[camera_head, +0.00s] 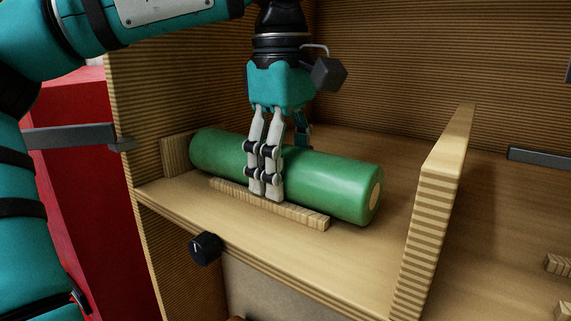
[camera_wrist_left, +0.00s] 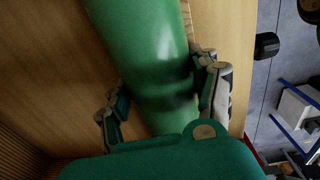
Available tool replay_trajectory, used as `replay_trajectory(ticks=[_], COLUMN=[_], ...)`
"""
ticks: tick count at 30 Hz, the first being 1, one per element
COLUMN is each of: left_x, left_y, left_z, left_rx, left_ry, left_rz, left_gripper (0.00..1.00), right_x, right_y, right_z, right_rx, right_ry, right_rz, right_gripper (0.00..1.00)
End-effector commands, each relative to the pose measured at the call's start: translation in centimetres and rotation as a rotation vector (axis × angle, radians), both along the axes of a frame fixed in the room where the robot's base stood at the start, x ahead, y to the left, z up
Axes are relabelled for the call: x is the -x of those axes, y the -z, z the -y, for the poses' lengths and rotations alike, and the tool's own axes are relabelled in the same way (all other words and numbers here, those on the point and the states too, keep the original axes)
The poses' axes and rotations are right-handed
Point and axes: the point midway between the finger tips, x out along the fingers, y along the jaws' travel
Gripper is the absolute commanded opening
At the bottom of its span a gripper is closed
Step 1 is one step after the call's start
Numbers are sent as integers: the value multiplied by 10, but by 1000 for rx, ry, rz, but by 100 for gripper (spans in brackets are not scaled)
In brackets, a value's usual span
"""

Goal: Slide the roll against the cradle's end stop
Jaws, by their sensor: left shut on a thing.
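My left gripper (camera_head: 284,166) comes from above and is shut across the roll's middle, one finger in front and one behind. In the left wrist view the roll (camera_wrist_left: 145,45) passes between both fingers (camera_wrist_left: 162,100). My right gripper is not in view.
An upright wooden divider (camera_head: 436,195) stands right of the roll, with a gap of bare shelf between. The side wall (camera_head: 150,90) is close on the left. A black knob (camera_head: 205,248) sticks out below the shelf's front edge. A red cabinet (camera_head: 85,190) stands at left.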

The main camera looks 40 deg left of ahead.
Motion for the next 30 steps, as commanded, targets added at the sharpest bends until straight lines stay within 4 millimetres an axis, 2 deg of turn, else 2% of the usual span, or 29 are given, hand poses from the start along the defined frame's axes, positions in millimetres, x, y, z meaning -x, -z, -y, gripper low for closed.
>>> replay_trajectory(ticks=[17, 30], left_x=[1, 1], left_y=[-1, -1], left_z=[-10, -11], left_rx=[1, 0], left_ry=[-2, -1], left_rz=[3, 3], left_gripper=[15, 15], right_x=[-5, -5], right_y=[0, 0], right_z=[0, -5], right_rx=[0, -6], right_ry=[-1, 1], right_rz=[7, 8], right_gripper=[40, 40])
